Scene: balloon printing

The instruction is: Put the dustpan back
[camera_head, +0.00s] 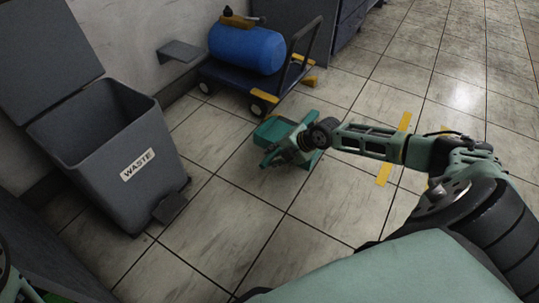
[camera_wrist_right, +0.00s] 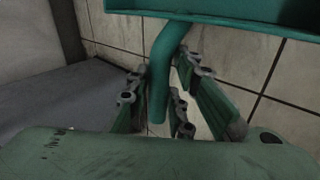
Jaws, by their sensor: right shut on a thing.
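The green dustpan (camera_head: 275,129) is in the middle of the head view, over the tiled floor to the right of the waste bin. My right gripper (camera_head: 272,156) is at the dustpan. In the right wrist view the fingers (camera_wrist_right: 160,98) are shut around its green handle (camera_wrist_right: 163,70), with the pan (camera_wrist_right: 235,14) beyond them at the top. I cannot tell whether the dustpan touches the floor. Only a sliver of my left arm shows at the lower left edge of the head view; its gripper is out of view.
A grey waste bin (camera_head: 103,128) with an open lid stands at the left, its pedal (camera_head: 170,207) towards the dustpan. A small grey bracket (camera_head: 181,51) is on the wall. A cart (camera_head: 232,80) carries a blue tank (camera_head: 247,48). Yellow tape marks the floor; the front middle is clear.

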